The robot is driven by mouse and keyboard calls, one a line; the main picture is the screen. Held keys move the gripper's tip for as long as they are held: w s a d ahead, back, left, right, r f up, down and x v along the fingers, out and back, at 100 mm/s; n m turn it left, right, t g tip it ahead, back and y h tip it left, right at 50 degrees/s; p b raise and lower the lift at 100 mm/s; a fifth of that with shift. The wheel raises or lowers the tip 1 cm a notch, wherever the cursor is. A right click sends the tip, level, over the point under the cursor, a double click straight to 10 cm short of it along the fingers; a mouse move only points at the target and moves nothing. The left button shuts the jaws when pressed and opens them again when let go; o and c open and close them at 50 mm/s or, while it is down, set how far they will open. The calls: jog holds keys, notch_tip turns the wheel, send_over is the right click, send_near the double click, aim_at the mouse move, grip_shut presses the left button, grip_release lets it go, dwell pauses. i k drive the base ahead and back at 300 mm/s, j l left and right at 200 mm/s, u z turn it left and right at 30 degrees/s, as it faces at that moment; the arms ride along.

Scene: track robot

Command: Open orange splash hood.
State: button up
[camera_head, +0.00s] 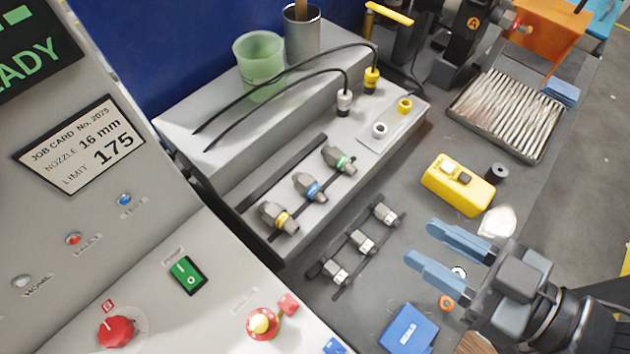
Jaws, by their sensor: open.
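An orange hood-like panel (545,32) shows at the top right, beside a dark machine part with an orange "A" mark. It is partly cut off by the picture's top edge, and I cannot tell whether it is open or shut. My gripper (421,241) is at the lower right with two blue fingers apart and nothing between them. It is above the grey bench, well in front of the orange panel and not touching it.
A yellow box (458,185) and a tray of metal rods (508,115) lie between my gripper and the orange panel. Several nozzle fittings stand on a grey block (225,150) at left. A blue box (408,330) lies below my gripper. Floor shows at right.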

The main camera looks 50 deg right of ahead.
aim_at(557, 30)
jog(key=z, duration=1.55)
